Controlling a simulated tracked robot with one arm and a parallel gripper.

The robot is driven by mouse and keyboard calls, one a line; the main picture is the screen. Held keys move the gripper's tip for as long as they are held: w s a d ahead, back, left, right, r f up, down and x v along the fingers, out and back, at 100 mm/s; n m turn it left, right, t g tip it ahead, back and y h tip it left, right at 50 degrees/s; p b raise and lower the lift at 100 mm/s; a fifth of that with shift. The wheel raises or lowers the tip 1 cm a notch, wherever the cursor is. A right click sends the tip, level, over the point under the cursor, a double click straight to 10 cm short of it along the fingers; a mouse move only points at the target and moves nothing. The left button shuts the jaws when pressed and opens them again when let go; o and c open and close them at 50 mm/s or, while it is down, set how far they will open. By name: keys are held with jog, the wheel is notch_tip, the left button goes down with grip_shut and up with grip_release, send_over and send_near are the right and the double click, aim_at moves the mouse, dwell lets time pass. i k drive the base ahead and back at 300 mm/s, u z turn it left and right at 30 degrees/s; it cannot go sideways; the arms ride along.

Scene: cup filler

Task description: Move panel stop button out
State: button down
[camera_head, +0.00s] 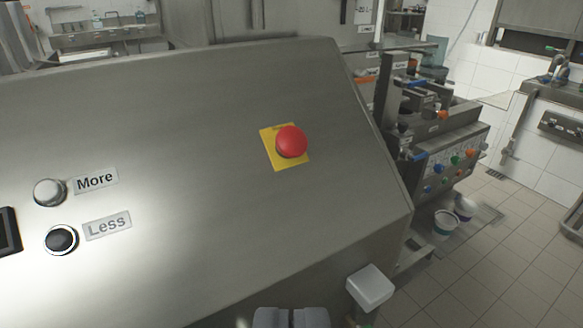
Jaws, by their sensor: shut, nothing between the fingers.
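The red stop button (291,141) is a round mushroom head on a yellow square plate (271,151). It sits on the sloped grey metal panel (215,220), right of the panel's middle. My gripper (291,318) shows only in part at the bottom edge of the picture. Its two grey fingers are together and hold nothing. It is below the stop button in the picture and apart from it. The button's stem is mostly hidden under its head.
A white button (50,192) labelled More and a black button (61,239) labelled Less sit at the panel's left. A white box (370,288) is at the panel's lower right. Machinery with coloured knobs (455,158) stands behind on the right. Tiled floor (500,270) lies open at right.

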aim_at(290, 141)
jog(key=z, duration=1.55)
jog(key=k, duration=1.3)
jog(key=u, duration=1.1)
jog(key=i, duration=1.05)
jog(key=z, duration=0.05)
